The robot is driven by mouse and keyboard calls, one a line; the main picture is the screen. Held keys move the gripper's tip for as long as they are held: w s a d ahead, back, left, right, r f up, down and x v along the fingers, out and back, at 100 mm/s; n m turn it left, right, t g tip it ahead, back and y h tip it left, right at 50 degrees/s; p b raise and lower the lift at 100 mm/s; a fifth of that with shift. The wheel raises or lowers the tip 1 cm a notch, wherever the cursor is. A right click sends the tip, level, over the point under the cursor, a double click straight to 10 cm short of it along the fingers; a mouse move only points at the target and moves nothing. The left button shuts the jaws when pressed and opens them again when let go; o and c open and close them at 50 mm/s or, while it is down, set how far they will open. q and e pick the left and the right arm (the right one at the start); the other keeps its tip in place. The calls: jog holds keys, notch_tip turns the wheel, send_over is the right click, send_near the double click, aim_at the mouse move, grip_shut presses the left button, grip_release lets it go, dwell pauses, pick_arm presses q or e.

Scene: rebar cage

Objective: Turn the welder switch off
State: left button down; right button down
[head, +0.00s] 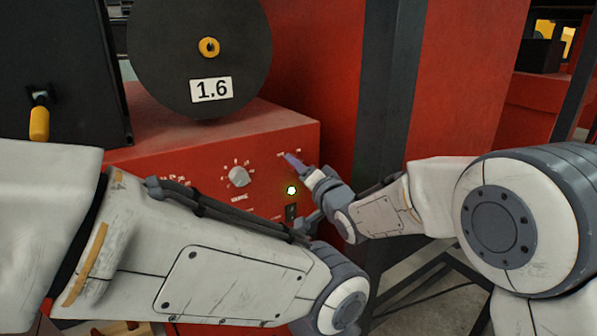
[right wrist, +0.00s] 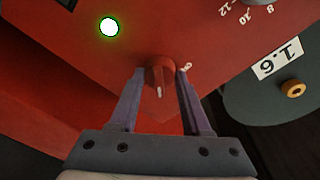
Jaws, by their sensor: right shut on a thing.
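The welder (head: 225,140) is a red box with a panel facing me. Its switch is a red rotary knob (right wrist: 160,77) with a pale pointer line, seen between the fingers in the right wrist view. My right gripper (right wrist: 161,71) is shut on this knob; in the head view the right gripper (head: 291,159) is at the panel's upper right and hides it. The indicator lamp (head: 291,190) glows bright with a green rim; the lamp (right wrist: 109,27) is also lit in the right wrist view. Small grey parts by the panel's lower right may be my left gripper, mostly hidden.
A pale dial (head: 238,177) with numbers sits left of the lamp, and a dark socket (head: 291,212) is below it. A black wire spool (head: 185,60) marked 1.6 stands on top. A dark post (head: 385,110) rises at the right. My left forearm crosses low before the panel.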

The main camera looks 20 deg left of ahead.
jog(key=shift+d+f+n+g+y+b, duration=0.15)
jog(key=shift+n+y+b, duration=0.2)
jog(key=shift+n+b, duration=2.55)
jog(key=shift+a+n+g+y+b, duration=0.1)
jog(key=shift+n+y+b, duration=0.3)
jog(key=shift+n+b, duration=2.45)
jog(key=shift+d+f+n+g+y+b, duration=0.15)
jog(key=shift+n+y+b, duration=0.2)
jog(key=shift+n+b, duration=2.55)
jog(key=shift+a+r+n+p, duration=0.1)
jog(key=shift+n+p, duration=0.3)
jog(key=shift+n, duration=0.25)
jog(key=shift+c, duration=1.8)
grip_release()
